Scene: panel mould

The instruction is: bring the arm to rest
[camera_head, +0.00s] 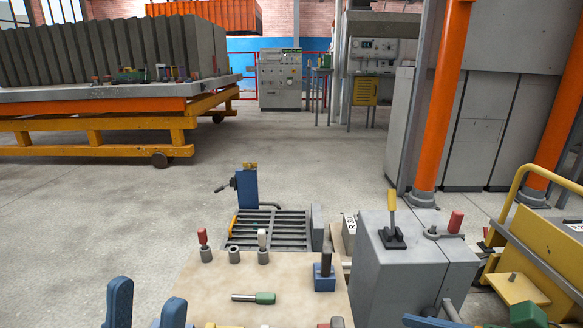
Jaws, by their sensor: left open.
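My left gripper (147,290) shows at the bottom left edge as two blue fingers standing apart with nothing between them. It is open and empty, at the left side of a beige worktop (205,283). The rest of that arm is below the picture. I cannot make out my right gripper.
The worktop holds a green-handled tool (264,298), a blue block (325,278) and several small sockets, some with pegs. A grey box with a yellow lever (392,208) stands to the right, beside a yellow cart (540,252). A slatted grate (270,230) lies beyond; open floor is further back.

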